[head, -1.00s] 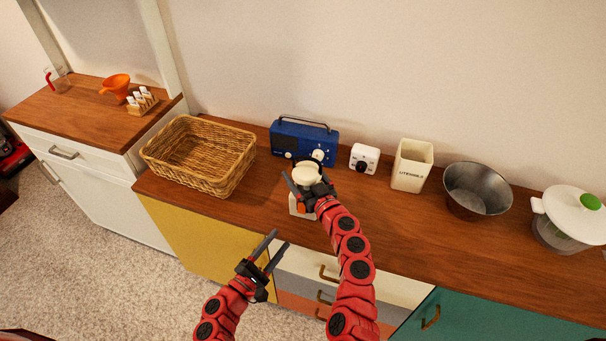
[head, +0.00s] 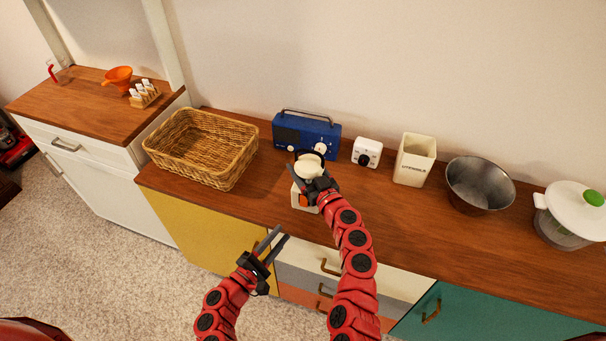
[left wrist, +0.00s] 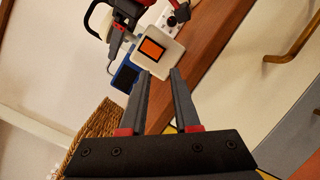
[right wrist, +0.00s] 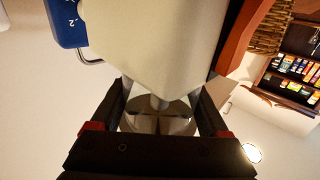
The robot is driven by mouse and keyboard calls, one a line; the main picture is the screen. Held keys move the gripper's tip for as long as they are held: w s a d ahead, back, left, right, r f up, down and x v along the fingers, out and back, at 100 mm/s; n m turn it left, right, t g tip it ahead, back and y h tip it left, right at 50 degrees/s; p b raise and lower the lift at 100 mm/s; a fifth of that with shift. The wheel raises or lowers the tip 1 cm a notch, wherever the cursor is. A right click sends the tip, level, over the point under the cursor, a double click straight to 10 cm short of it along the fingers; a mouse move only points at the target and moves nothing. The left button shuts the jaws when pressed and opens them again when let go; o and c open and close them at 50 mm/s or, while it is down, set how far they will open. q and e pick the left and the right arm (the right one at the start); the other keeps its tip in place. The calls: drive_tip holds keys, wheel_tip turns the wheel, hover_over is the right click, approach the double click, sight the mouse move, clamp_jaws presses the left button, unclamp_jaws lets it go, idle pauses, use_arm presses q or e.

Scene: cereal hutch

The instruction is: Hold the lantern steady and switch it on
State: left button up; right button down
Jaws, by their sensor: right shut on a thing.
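The lantern has a cream round top (head: 309,166), a dark handle and a white base with an orange square switch (left wrist: 152,49). It stands near the counter's front edge, in front of the blue radio. My right gripper (right wrist: 162,100) is shut on the lantern's clear middle, with a finger on each side. In the head view my right gripper (head: 318,187) hides part of the lantern. My left gripper (head: 282,234) is empty, below and left of the lantern in the head view. In the left wrist view its fingertips (left wrist: 159,74), slightly apart, point towards the switch face without visibly touching it.
Behind the lantern stand a blue radio (head: 305,133) and a white timer (head: 367,153). A wicker basket (head: 239,174) is at left. A cream canister (head: 415,161), a metal bowl (head: 479,184) and a white-lidded pot (head: 571,213) are at right. The front counter between is clear.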

use_arm(q)
drive_tip(key=shift+s+f+m+g+h, duration=0.1)
drive_tip(key=shift+s+m+g+h, duration=0.1)
drive_tip(key=shift+m, duration=0.35)
drive_tip(key=shift+s+f+m+g+h, duration=0.1)
drive_tip(key=shift+m+g, duration=0.1)
drive_tip(key=shift+m, duration=0.35)
drive_tip(key=shift+c, duration=1.2)
drive_tip(key=m+g, duration=0.1)
drive_tip(key=m, duration=0.1)
drive_tip(key=s+m+g, duration=0.1)
drive_tip(key=m, duration=0.2)
drive_tip(key=m+g+h, duration=0.1)
drive_tip(key=m+g, duration=0.1)
drive_tip(key=m, duration=0.1)
drive_tip(key=shift+s+a+f, duration=0.2)
drive_tip(key=shift+s+a, duration=0.1)
drive_tip(key=shift+a, duration=0.1)
clamp_jaws()
drive_tip(key=w+r+m+g+y, duration=0.1)
drive_tip(key=r+m+g+y, duration=0.2)
drive_tip(key=m, duration=1.1)
drive_tip(key=w+r+m+g+y, duration=0.2)
drive_tip(key=r+m, duration=0.7)
drive_tip(key=m, duration=0.6)
drive_tip(key=shift+r+g+y, duration=0.4)
drive_tip(key=shift+g+y, duration=0.2)
drive_tip(key=shift+g, duration=0.2)
drive_tip(key=shift+w, duration=0.1)
